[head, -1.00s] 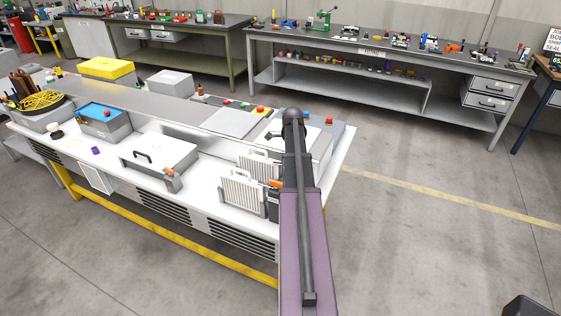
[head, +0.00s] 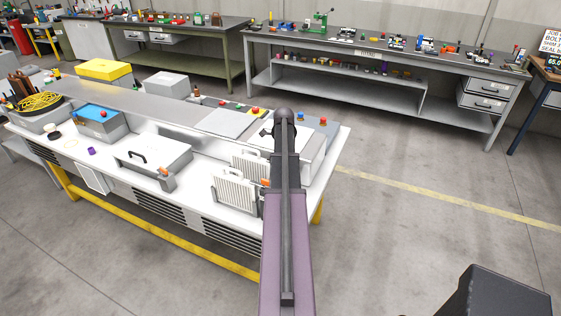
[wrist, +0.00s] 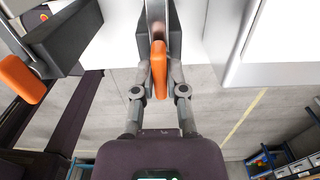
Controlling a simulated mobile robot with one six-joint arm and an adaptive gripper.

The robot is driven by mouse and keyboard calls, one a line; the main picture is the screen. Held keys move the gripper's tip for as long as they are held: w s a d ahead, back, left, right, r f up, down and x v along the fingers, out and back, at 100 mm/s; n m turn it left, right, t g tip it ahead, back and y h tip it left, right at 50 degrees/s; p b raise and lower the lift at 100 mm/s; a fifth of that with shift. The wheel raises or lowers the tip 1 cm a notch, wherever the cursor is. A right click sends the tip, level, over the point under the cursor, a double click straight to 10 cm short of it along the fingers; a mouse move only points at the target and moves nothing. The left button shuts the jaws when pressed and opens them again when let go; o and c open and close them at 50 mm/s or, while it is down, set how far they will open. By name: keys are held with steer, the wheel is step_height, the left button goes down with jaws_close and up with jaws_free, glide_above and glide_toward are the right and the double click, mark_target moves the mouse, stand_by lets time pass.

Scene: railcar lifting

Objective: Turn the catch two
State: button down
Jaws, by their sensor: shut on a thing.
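In the wrist view, my gripper (wrist: 158,72) is shut on the orange handle (wrist: 158,62) of a grey catch. This handle points back towards the wrist, and its grey lever (wrist: 155,12) runs up to the top edge. A second catch with an orange tip (wrist: 20,80) and a dark block stands to the left, apart from the fingers. No label shows which one is catch two. In the head view, my arm hides my gripper and the held catch. A grey box with a black handle (head: 150,158) has an orange-tipped catch (head: 164,171) at its front corner.
A grey workbench (head: 400,60) stands behind.

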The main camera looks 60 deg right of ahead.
steer(key=shift+s+a, duration=0.1)
steer(key=shift+s, duration=0.05)
steer(key=c, duration=0.7)
jaws_free()
steer(key=shift+s, duration=0.1)
steer(key=shift+w, duration=0.25)
steer(key=shift+r, duration=0.1)
